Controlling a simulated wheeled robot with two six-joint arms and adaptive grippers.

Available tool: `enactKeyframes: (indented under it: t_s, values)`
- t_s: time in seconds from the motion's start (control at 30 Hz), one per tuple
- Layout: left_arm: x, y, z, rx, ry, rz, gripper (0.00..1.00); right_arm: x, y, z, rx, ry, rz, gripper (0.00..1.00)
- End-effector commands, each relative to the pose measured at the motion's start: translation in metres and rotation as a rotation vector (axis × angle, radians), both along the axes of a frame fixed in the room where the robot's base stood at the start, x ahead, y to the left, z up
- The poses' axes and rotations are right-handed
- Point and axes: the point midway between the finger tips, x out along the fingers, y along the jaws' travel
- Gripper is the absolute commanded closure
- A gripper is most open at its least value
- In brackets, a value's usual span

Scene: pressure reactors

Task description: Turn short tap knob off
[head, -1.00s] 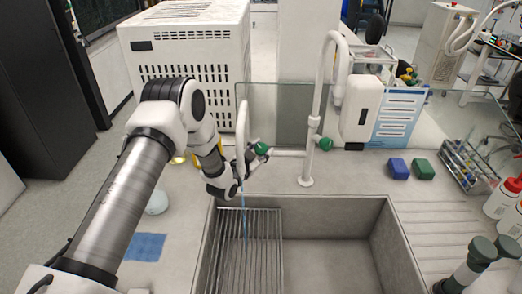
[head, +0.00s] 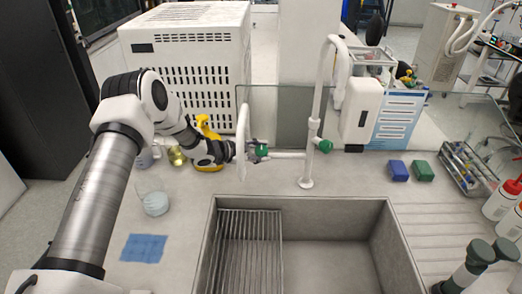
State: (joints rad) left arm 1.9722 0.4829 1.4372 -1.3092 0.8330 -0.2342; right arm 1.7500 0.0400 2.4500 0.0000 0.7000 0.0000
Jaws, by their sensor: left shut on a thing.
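The short tap (head: 242,150) is a white curved spout on a side pipe of the tall white tap (head: 318,110), left of it. Its green knob (head: 261,150) sits just right of the spout. A second green knob (head: 325,146) is on the tall tap. My left gripper (head: 250,150) reaches in from the left behind the short spout and is shut on the short tap's green knob. The spout partly hides the fingers. No water stream shows below the spout.
The sink (head: 345,204) with a wire rack (head: 250,250) lies in front. A beaker (head: 154,203), a yellow bottle (head: 205,130) and a blue cloth (head: 144,248) are on the left counter. Blue (head: 398,170) and green (head: 423,170) blocks lie at right.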

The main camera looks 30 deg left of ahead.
Motion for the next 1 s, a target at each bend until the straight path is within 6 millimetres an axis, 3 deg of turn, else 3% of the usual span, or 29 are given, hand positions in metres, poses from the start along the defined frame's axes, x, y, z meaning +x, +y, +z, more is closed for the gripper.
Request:
enactKeyframes:
  t_s: [0.5,0.53,0.57,0.87,1.0]
  values:
    - [0.000,0.000,0.000,0.013,0.006,-0.021,0.91,0.000,0.000,0.001,0.000,0.000,0.000,0.00]
    - [0.000,0.000,0.000,0.013,0.006,-0.021,0.49,0.000,0.000,0.001,0.000,0.000,0.000,0.00]
    - [0.000,0.000,0.000,0.013,0.006,-0.021,0.45,0.000,0.000,0.001,0.000,0.000,0.000,0.00]
    - [-0.001,0.000,0.001,0.012,0.005,-0.019,0.45,0.000,0.000,0.001,0.000,0.000,0.000,0.00]
    - [-0.011,0.009,0.007,0.010,0.005,-0.016,0.45,0.000,0.000,0.001,0.000,0.000,0.000,0.00]
